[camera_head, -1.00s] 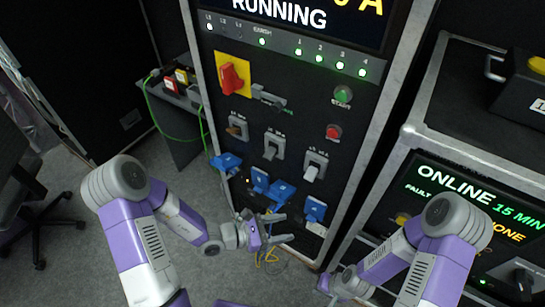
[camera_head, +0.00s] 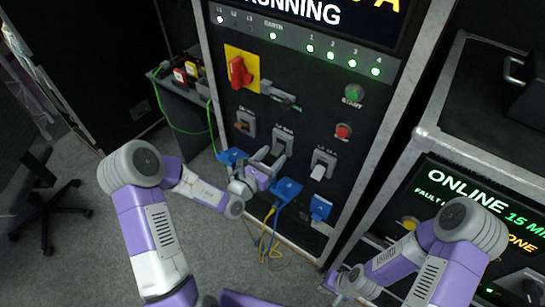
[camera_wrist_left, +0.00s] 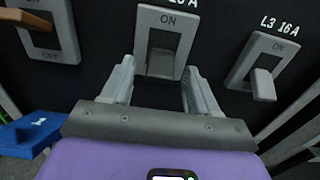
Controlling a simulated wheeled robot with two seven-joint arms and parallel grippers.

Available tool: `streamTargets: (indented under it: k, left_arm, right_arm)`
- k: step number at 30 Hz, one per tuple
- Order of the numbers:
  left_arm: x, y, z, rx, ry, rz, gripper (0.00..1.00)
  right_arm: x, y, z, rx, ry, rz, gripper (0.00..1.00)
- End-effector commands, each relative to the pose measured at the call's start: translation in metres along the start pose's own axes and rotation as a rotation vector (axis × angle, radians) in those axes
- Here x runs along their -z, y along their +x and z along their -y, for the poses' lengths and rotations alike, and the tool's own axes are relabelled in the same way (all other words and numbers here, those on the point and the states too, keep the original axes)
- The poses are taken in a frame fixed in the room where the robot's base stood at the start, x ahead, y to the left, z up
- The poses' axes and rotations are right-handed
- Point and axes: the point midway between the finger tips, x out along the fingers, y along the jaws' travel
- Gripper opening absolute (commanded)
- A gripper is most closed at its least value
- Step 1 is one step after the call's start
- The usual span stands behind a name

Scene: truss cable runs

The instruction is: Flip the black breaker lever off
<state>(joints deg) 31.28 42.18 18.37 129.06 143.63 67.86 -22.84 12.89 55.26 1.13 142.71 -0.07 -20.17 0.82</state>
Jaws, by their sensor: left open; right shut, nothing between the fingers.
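The middle breaker (camera_head: 282,138) of a row of three is on the dark rack panel. In the left wrist view its grey plate (camera_wrist_left: 189,22) is marked ON at the top, and its dark grey lever (camera_wrist_left: 160,63) sticks out; any lower marking is hidden. My left gripper (camera_head: 269,160) is open just below this breaker in the head view. In the left wrist view its two fingers (camera_wrist_left: 160,85) point at the plate, one on each side of the lever, with nothing held. Contact cannot be told. My right gripper (camera_head: 333,283) is shut and empty, low beside the rack.
A brown-lever breaker (camera_head: 245,124) stands left and a pale-lever breaker (camera_head: 322,165), labelled L3 16 A, right. Blue connectors (camera_head: 286,189) sit below. A red rotary switch (camera_head: 239,72), green button (camera_head: 354,94) and red button (camera_head: 343,131) are also on the panel.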

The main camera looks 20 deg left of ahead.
Motion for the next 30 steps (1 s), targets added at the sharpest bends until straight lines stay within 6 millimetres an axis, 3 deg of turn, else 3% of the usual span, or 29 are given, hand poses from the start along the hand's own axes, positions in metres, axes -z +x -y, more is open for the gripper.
streamTargets:
  k: [10,21,30]
  left_arm:
    - [0.0,0.006,0.0,0.001,0.0,0.0,0.6]
    - [0.0,0.006,0.001,0.001,0.0,0.0,0.04]
    - [0.012,0.009,0.001,0.002,-0.001,0.116,0.04]
  right_arm:
    - [0.0,0.001,0.0,0.0,0.0,0.0,0.0]
    - [0.0,0.001,0.0,0.0,0.0,0.0,0.0]
    - [0.001,0.02,-0.008,0.0,0.0,0.0,0.0]
